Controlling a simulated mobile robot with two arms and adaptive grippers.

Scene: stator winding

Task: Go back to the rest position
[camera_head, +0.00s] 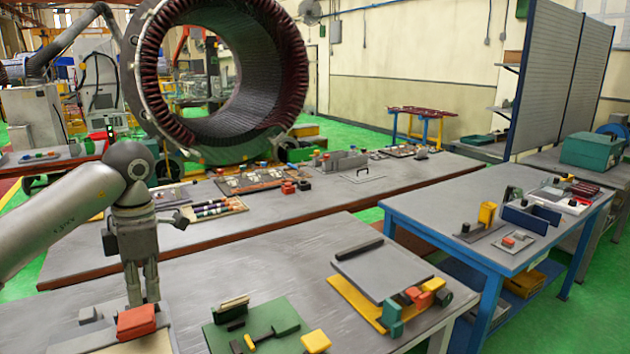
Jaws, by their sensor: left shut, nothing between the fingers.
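My left gripper (143,290) points straight down at the left of the near grey table (290,272). Its fingers are shut with nothing visible between them. The fingertips are just behind a red block (136,321) that sits on a light plate; I cannot tell whether they touch it. My left arm comes in from the left edge. My right gripper is not in this view.
A green plate (275,318) with small parts and a grey panel on a yellow base (362,300) lie on the near table. A blue-framed table (440,215) stands right. The large stator ring (150,60) stands behind the long middle table (300,215). The near table's centre is clear.

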